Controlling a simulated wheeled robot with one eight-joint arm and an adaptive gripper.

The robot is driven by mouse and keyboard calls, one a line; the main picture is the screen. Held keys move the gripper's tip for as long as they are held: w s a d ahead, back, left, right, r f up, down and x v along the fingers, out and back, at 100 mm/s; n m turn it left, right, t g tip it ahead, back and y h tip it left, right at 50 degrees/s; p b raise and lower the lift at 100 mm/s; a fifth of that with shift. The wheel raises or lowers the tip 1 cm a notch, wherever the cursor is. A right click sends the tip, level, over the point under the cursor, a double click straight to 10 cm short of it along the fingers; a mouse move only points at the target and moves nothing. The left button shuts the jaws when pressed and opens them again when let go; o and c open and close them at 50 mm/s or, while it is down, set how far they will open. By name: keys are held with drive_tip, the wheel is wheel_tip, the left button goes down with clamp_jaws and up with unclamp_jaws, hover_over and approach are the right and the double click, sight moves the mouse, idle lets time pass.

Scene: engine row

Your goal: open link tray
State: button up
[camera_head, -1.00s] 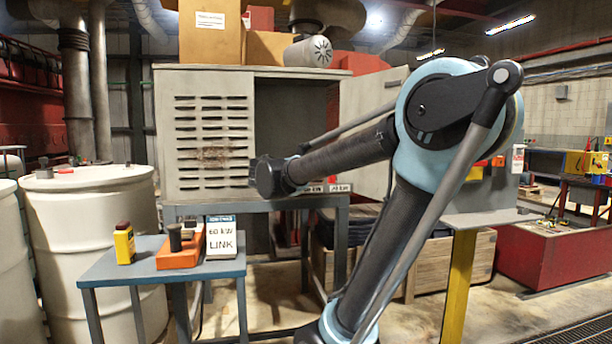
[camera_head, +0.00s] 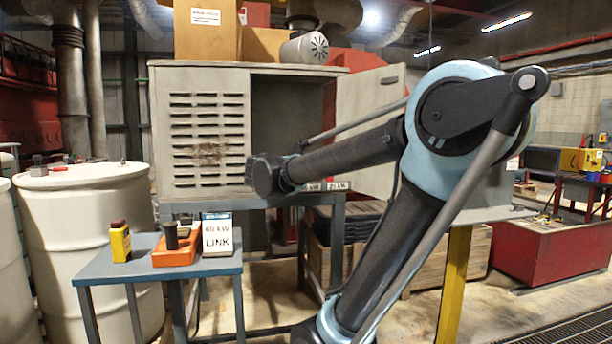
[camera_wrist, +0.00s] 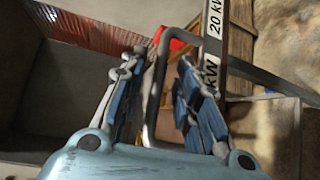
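My gripper (camera_wrist: 163,62) is open in the wrist view, with blue-padded fingers apart. A bent grey metal bar (camera_wrist: 153,100), which looks like a handle, runs up between the fingers and turns right beyond them. I cannot tell whether either finger touches it. A labelled strip (camera_wrist: 213,45) reading "20 kW" lies just past the right finger, with a red part (camera_wrist: 175,42) beside it. In the head view, small kW labels (camera_head: 337,186) show on the lower front edge of the open cabinet (camera_head: 205,130). My gripper is hidden there behind my arm's end. No tray is clearly visible.
A blue side table (camera_head: 110,262) holds a "60 kW LINK" sign (camera_head: 217,235), an orange block (camera_head: 178,250) and a yellow bottle (camera_head: 120,242). The cabinet door (camera_head: 365,135) stands open behind my arm. A white drum (camera_head: 90,225) stands left; a wooden crate (camera_head: 400,275) lies below.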

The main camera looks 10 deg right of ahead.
drive_tip(key=v, duration=1.2)
idle(0.5)
drive_tip(key=shift+w+f, duration=0.1)
drive_tip(key=shift+f, duration=0.05)
drive_tip(key=s+d+f+m+g+y, duration=0.25)
drive_tip(key=s+d+f, duration=0.2)
drive_tip(key=f, duration=0.55)
drive_tip(key=s+d+f+m+g+y, duration=0.15)
drive_tip(key=s+d+f+g, duration=0.3)
drive_tip(key=f, duration=0.45)
drive_tip(key=s+a+f+m+g+y, duration=0.1)
drive_tip(key=s+a+f+m+y, duration=0.2)
drive_tip(key=s+f, duration=0.2)
drive_tip(key=s+a+f+m+g+y, duration=0.1)
drive_tip(key=s+a+f+m+y, duration=0.2)
drive_tip(key=f, duration=0.8)
drive_tip(key=shift+s+y, duration=0.8)
drive_tip(key=shift+s, duration=0.35)
drive_tip(key=shift+f, duration=0.15)
